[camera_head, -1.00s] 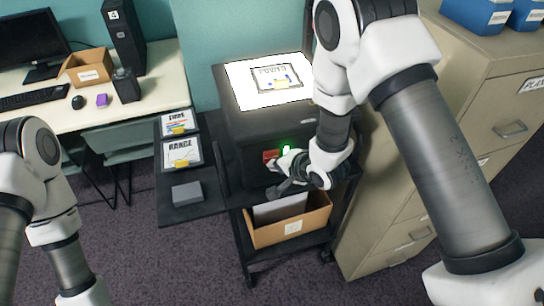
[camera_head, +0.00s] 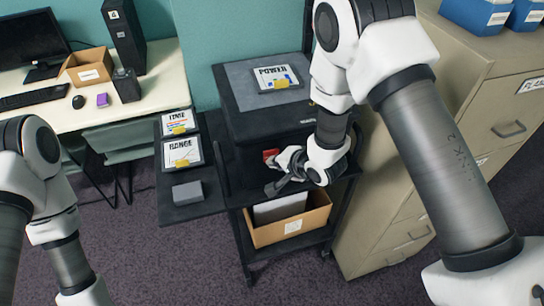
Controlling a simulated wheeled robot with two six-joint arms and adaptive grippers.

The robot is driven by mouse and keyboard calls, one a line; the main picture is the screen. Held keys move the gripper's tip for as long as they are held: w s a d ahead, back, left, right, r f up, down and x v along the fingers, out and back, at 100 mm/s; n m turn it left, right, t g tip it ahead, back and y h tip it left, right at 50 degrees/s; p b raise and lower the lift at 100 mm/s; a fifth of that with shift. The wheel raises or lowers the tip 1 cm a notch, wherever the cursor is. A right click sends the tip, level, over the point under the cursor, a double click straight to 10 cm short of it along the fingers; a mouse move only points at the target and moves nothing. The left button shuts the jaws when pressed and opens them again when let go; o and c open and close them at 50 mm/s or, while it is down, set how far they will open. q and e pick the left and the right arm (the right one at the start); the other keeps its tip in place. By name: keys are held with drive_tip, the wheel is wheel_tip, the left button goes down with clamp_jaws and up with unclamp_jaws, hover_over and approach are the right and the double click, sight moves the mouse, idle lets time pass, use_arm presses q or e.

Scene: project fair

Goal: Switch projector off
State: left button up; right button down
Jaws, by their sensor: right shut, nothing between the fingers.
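The projector (camera_head: 240,125) is a dark box on a black cart. Its top plate (camera_head: 240,82) is grey and unlit, with a framed "POWER" sheet (camera_head: 277,76) lying on it. A red switch (camera_head: 270,154) shows on its front face, and no green light shows there. My right gripper (camera_head: 275,188) is shut and empty, just in front of the projector's front face, below and right of the red switch. Its hand covers part of that face; I cannot tell whether it touches. My left arm comes in at the left edge, and its gripper is out of view.
The cart's side shelf (camera_head: 190,212) holds "TIME" (camera_head: 176,122) and "RANGE" (camera_head: 182,152) sheets and a grey block (camera_head: 188,193). A cardboard box (camera_head: 290,231) sits on the lower shelf. A beige filing cabinet (camera_head: 480,100) stands close at right, a desk (camera_head: 150,85) at left.

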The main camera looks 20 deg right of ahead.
drive_tip(key=shift+s, duration=0.65)
drive_tip(key=s, duration=0.6)
drive_tip(key=shift+p, duration=0.4)
drive_tip(key=shift+d, duration=0.15)
idle(0.5)
